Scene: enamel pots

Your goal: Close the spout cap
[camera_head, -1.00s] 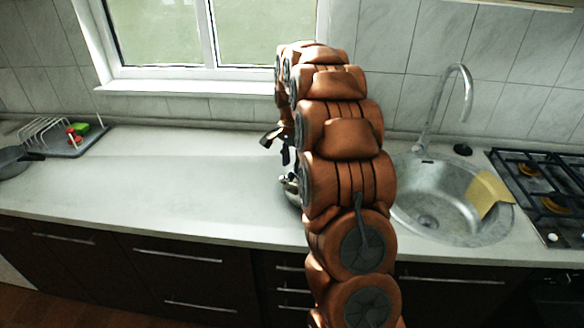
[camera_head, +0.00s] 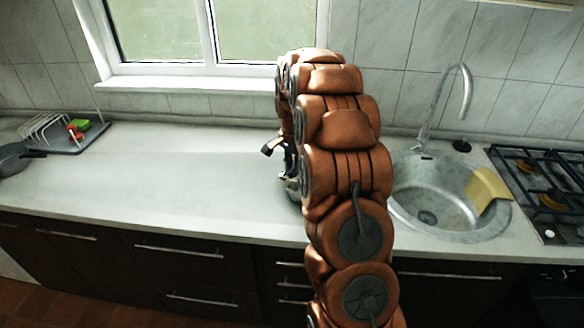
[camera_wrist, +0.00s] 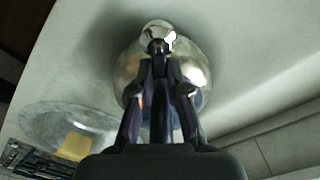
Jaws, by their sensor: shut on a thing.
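A shiny metal kettle (camera_wrist: 130,72) fills the upper middle of the wrist view, with a rounded body and a spout-like part (camera_wrist: 155,28) at its far end. In the head view only a sliver of the kettle (camera_head: 291,187) shows left of my arm, on the counter. My gripper (camera_wrist: 160,70) is over the kettle, its fingers shut on a dark part of it. A dark bar (camera_wrist: 161,105) runs between the fingers. I cannot tell whether the gripped part is the cap or the handle. The cap's position is unclear.
The counter (camera_head: 170,180) left of the kettle is clear. A dish rack (camera_head: 50,130) and a pan (camera_head: 12,157) stand at the far left. A round sink (camera_head: 425,215) with a tap (camera_head: 465,90) and a gas hob (camera_head: 545,185) lie to the right. The window wall is behind.

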